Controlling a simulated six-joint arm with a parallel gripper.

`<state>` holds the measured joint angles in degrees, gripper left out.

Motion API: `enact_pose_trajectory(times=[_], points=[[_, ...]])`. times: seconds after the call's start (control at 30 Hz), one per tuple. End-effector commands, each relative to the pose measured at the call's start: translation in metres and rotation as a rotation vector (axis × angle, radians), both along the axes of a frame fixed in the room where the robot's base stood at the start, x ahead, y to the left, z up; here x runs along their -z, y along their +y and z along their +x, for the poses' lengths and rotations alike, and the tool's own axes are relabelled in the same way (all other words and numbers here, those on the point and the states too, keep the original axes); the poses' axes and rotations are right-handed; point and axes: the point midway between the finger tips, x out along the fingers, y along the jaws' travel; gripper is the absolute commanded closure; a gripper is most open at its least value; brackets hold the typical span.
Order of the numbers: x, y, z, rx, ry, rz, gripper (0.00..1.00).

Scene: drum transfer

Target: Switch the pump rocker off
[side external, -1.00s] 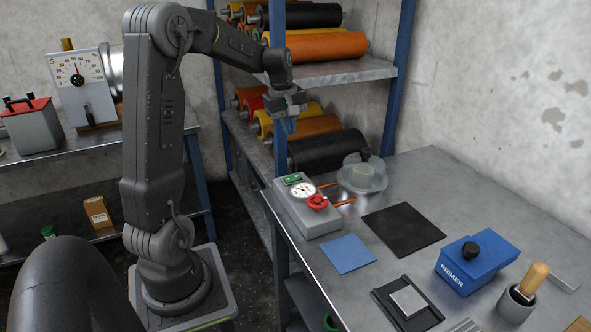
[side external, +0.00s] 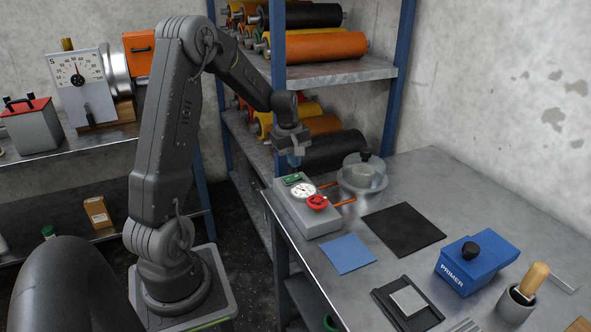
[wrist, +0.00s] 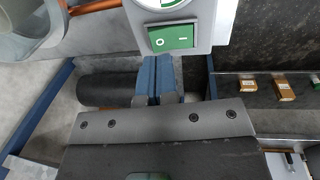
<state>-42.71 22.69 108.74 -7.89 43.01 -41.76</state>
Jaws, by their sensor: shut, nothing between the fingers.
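The grey pump box (side external: 322,222) sits at the left edge of the workbench. Its green rocker (side external: 292,179) is on the top at the far end, beside a round gauge (side external: 303,190) and a red knob (side external: 317,202). In the wrist view the green rocker (wrist: 172,38) carries white marks, but its tilt is hard to tell. My gripper (side external: 297,164) is shut and empty, pointing down just above the rocker end of the box, apart from it. In the wrist view its blue fingertips (wrist: 158,72) lie together close beside the rocker in the picture.
Orange pipes (side external: 343,203) join the box to a clear round vessel (side external: 362,178). A blue mat (side external: 348,254), a black mat (side external: 404,229) and a blue primer box (side external: 476,263) lie on the bench (side external: 430,180). A blue-posted shelf (side external: 340,72) with rollers stands behind my gripper.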

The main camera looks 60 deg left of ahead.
Motion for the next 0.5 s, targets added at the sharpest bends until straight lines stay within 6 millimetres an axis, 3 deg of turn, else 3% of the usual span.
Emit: enact_pose_trajectory(times=[0.2,0.5], points=[[0.028,0.0,0.004,0.0,0.001,-0.001,1.0],[0.035,0.0,0.005,0.0,-0.001,0.001,1.0]])
